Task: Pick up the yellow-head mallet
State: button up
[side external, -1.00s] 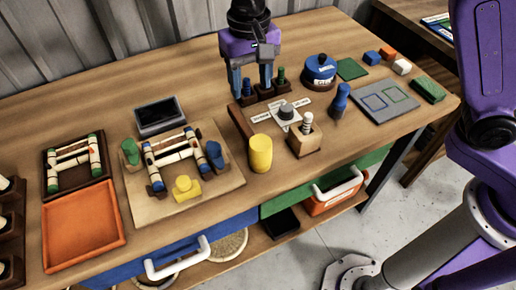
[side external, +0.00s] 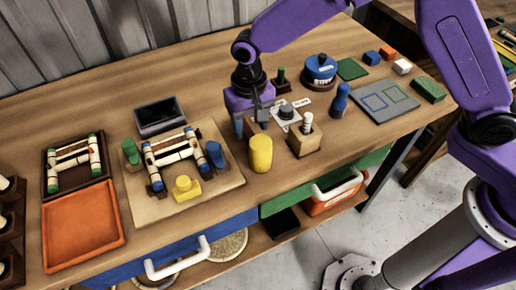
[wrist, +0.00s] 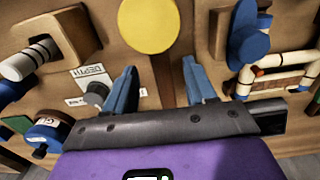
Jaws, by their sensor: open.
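The yellow-head mallet lies on the wooden table, its yellow head (side external: 261,154) toward the front edge. In the wrist view the round yellow head (wrist: 148,25) is at the top and its brown handle (wrist: 163,78) runs down between my fingers. My gripper (side external: 252,124) is open, just behind the head and over the handle. In the wrist view my gripper (wrist: 160,72) has one blue finger on each side of the handle, with nothing held. How far the fingertips are above the table I cannot tell. My gripper hides most of the handle in the side view.
Right of my gripper are a dial with a label (side external: 286,112), a wooden block with a white peg (side external: 305,142) and a blue peg-shaped piece (side external: 340,98). Left is a bending jig board (side external: 220,180) with blue clamps. A blue round container (side external: 319,72) stands behind.

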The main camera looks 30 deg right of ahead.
aim_at(250, 134)
jog(key=shift+f, duration=2.4)
grip_shut()
jog(key=shift+a, duration=0.1)
jog(key=shift+r, duration=0.1)
